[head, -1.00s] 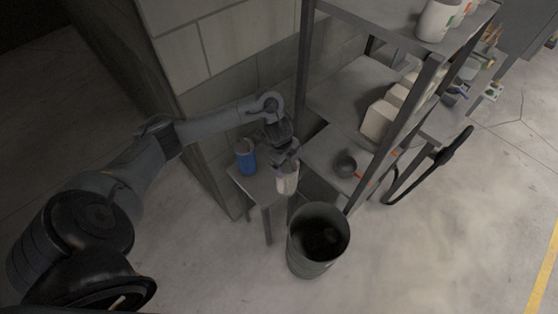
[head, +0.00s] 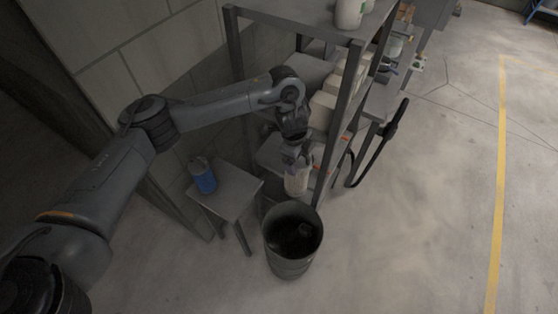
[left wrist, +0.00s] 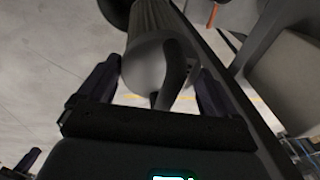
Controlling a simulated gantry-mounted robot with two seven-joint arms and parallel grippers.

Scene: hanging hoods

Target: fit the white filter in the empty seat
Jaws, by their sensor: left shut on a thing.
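The white filter (head: 297,181) is in the jaws of my left gripper (head: 294,155), which is shut on it. It hangs below the gripper, roughly upright, above the far rim of the dark bin and beside the shelf. In the left wrist view the filter (left wrist: 145,65) lies between the two fingers, with a pale end and ribbed side and a dark curved piece across it. I cannot make out the empty seat now; the arm, filter and shelf post cover much of the lower shelf.
A blue canister (head: 203,178) stands on a small grey table (head: 232,190). The open bin (head: 291,262) is on the floor below the filter. A shelf post (head: 334,130) rises close to the gripper. Pale boxes (head: 322,108) sit on a shelf.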

